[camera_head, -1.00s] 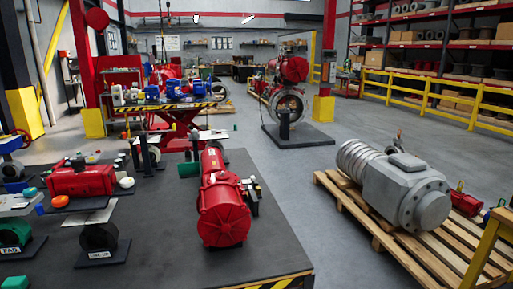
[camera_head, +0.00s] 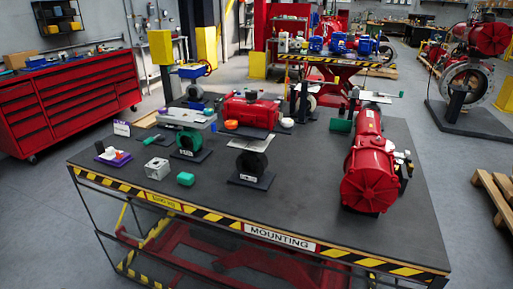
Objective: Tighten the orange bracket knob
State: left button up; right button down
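A small orange disc-shaped knob (camera_head: 231,125) shows at the left front of a red actuator (camera_head: 250,112), above a flat grey bracket plate (camera_head: 248,145). The plate sits over a dark ring-shaped valve on a stand (camera_head: 250,178). This stands on the dark top of the mounting table (camera_head: 310,210). I cannot tell how tight the knob is. Neither of my grippers is in view.
A larger red cylinder actuator (camera_head: 368,170) lies at the table's right. A red tool cabinet (camera_head: 70,100) stands far left. The floor in front is clear.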

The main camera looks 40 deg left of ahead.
aim_at(232, 124)
jog(key=u, duration=1.25)
